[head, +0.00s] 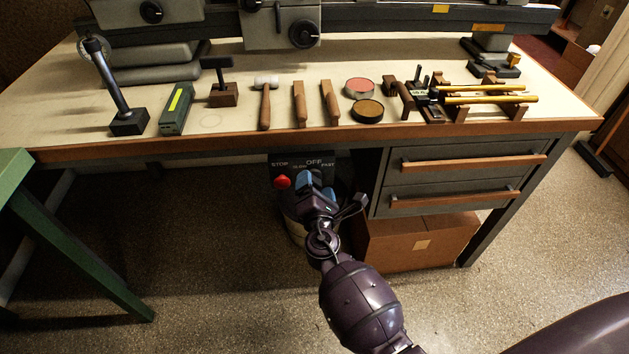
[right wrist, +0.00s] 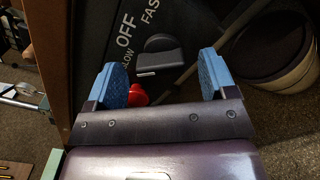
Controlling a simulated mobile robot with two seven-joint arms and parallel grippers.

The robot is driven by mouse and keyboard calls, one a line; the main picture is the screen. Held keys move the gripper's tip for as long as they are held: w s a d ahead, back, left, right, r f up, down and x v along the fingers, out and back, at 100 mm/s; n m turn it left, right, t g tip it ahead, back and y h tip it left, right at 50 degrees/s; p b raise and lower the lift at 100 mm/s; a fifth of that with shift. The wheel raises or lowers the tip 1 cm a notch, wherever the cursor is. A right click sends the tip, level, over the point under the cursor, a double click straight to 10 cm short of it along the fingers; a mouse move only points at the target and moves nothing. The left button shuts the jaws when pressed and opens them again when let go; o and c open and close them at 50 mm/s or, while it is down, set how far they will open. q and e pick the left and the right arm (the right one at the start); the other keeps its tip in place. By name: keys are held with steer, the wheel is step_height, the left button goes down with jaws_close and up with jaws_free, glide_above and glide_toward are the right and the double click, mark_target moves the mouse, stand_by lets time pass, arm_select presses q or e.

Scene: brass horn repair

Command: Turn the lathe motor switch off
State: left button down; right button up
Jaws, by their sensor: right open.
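The lathe motor switch panel (head: 292,161) hangs dark under the table's front edge, marked STOP, SLOW, OFF and FAST. Its red stop button (head: 282,182) shows at the left. My right gripper (head: 316,180) is in front of the panel and hides the knob in the head view. In the right wrist view the dark knob (right wrist: 164,50) lies beyond the open fingers (right wrist: 163,80), roughly between them, with nothing gripped. A white mark on the knob is on the side toward SLOW and the red button (right wrist: 138,94). Contact cannot be told. My left gripper is out of view.
The table front edge (head: 220,143) runs above the panel, with hand tools on top. Drawers (head: 462,160) and a cardboard box (head: 420,243) are to the right. A pale bucket (right wrist: 290,75) is beyond the right finger. A green leg (head: 75,240) stands at the left.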

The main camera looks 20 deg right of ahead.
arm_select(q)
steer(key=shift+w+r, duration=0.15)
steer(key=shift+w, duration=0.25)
arm_select(e)
steer(key=shift+x, duration=1.05)
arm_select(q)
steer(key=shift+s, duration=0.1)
arm_select(e)
steer(key=shift+c, duration=0.4)
